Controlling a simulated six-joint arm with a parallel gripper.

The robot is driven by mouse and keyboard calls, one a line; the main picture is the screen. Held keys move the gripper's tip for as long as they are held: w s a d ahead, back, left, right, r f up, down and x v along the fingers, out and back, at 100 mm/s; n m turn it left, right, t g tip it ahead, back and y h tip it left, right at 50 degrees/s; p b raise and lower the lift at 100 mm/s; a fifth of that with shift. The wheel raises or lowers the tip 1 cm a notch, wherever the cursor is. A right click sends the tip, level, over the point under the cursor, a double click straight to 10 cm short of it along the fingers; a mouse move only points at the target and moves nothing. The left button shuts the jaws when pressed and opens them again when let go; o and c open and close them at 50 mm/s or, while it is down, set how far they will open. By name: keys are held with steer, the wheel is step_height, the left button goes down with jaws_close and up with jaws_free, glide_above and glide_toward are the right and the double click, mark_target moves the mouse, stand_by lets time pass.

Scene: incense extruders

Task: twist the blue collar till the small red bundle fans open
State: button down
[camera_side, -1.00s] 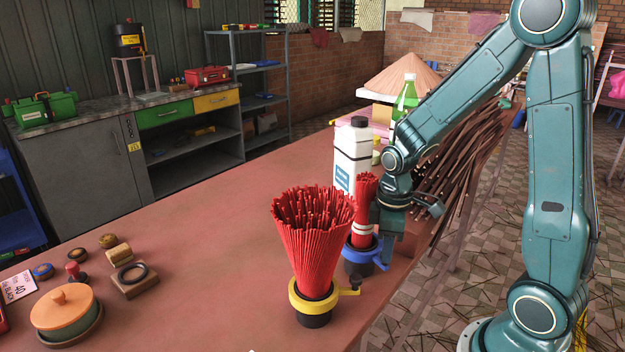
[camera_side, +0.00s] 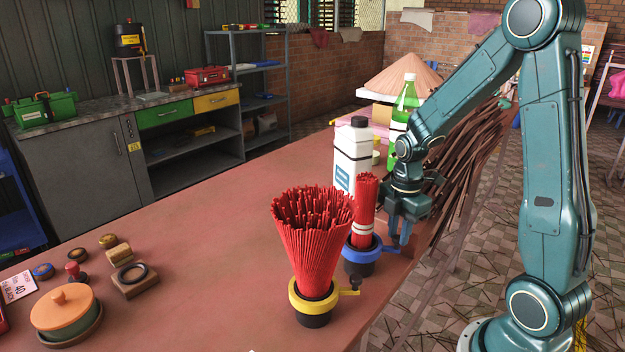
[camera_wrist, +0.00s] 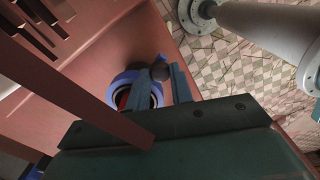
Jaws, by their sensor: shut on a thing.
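The small red bundle (camera_side: 365,205) stands upright and narrow, with pale bands around its lower part. Its base sits in the blue collar (camera_side: 358,256), which also shows in the wrist view (camera_wrist: 124,81). A short arm sticks out from the collar toward my gripper (camera_side: 393,243). In the wrist view my gripper (camera_wrist: 161,76) points down beside the collar, its fingers shut on the dark knob (camera_wrist: 160,73) of the collar's arm. The fingers partly hide the knob, and the bundle's top is not clear in that view.
A wide, fanned red bundle (camera_side: 310,235) in a yellow collar (camera_side: 299,299) stands close in front. A white bottle (camera_side: 352,158) and a green bottle (camera_side: 404,105) stand behind. Dark sticks (camera_side: 462,165) lean at the table's right edge. The table's middle left (camera_side: 200,230) is clear.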

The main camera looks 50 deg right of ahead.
steer(key=shift+w+d+n, duration=0.3)
steer(key=shift+d+n, duration=0.1)
steer(key=shift+n, duration=0.25)
steer(key=shift+w+d+n, duration=0.25)
steer(key=shift+d+n, duration=0.15)
steer(key=shift+n, duration=0.25)
steer(key=c, duration=1.2)
jaws_free()
steer(key=shift+r, duration=0.1)
step_height(320, 180, up, 14)
steer(key=shift+a, duration=0.15)
